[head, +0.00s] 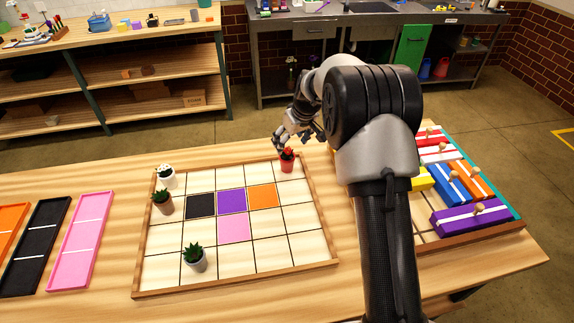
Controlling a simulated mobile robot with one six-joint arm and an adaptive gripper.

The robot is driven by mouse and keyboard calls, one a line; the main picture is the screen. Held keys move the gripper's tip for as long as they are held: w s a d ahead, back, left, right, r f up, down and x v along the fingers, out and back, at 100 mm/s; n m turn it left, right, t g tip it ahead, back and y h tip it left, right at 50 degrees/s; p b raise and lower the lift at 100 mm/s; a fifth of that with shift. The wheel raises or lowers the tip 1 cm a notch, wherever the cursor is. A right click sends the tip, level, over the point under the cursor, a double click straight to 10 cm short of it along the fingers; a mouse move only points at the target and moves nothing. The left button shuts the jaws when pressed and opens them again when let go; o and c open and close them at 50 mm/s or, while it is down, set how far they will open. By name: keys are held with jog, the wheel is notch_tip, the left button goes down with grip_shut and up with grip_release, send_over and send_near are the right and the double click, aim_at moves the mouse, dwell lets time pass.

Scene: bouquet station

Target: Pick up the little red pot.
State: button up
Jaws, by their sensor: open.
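The little red pot (287,164) with a small red-topped plant stands upright in the far right corner square of the wooden grid board (235,288). My gripper (281,146) hangs just above and slightly left of the red pot, at the board's far edge. Its fingers are apart and hold nothing that I can see. Whether a finger touches the plant cannot be told from this view. My arm covers the table to the right of the board.
A white pot (166,180), a brown pot (162,205) and a grey pot (195,262) with plants stand on the board. Orange, black (36,246) and pink (80,242) trays lie at left. A tray of coloured blocks (470,213) with knobs lies at right.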

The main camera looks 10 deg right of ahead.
aim_at(287, 150)
jog(key=shift+s+b+x, duration=0.2)
jog(key=shift+b+x, duration=0.3)
jog(key=shift+x, duration=1.1)
jog(key=shift+s+b+x, duration=0.2)
jog(key=shift+b+x, duration=0.3)
jog(key=shift+x, duration=1.05)
jog(key=shift+f, duration=0.1)
grip_shut()
